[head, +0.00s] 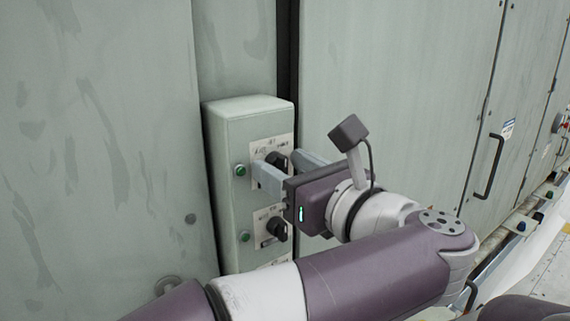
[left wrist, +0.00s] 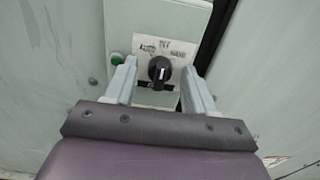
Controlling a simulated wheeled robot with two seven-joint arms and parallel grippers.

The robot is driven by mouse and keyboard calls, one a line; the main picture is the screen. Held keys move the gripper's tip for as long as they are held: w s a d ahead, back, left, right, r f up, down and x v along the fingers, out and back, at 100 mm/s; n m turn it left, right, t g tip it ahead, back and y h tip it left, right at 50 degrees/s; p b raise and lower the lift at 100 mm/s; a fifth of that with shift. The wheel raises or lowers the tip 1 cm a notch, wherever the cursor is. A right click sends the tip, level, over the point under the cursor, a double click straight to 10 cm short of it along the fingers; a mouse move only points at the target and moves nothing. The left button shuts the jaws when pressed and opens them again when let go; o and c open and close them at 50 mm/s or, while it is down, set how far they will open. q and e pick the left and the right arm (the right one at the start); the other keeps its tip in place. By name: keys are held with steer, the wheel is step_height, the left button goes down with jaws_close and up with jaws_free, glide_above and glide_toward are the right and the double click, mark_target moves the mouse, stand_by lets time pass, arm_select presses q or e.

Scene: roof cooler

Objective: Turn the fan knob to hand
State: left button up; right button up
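A pale green control box (head: 223,160) on the wall carries two black rotary knobs, one above the other. The upper knob (head: 277,160) sits on a white label plate. In the left wrist view the upper knob (left wrist: 159,69) has a white mark, and its plate reads AUTO at left and HAND at right, with blurred text on top. My left gripper (head: 278,165) is open, its fingers on either side of this knob with gaps showing in the left wrist view (left wrist: 158,72). The lower knob (head: 277,228) is below the gripper. I cannot read which knob is the fan's. My right gripper is not in view.
Green indicators (head: 240,170) sit left of each knob. Large grey-green panels flank the box. A dark door handle (head: 490,167) stands out on the right-hand panel, well clear of my gripper. The face left of the box is free.

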arm_select(q)
jaws_close()
steer(key=m+b, duration=0.1)
steer(key=b, duration=0.1)
steer(key=m+b, duration=0.1)
steer(key=b, duration=0.1)
steer(key=shift+f, duration=0.3)
steer(key=m+b, duration=0.2)
steer(key=m, duration=0.1)
steer(key=shift+r, duration=0.2)
steer(key=shift+r+m+b, duration=0.1)
steer(key=shift+m+b, duration=0.55)
steer(key=shift+m, duration=0.95)
steer(key=shift+o, duration=0.6)
jaws_free()
steer(key=shift+w+a, duration=0.1)
steer(key=shift+w, duration=0.05)
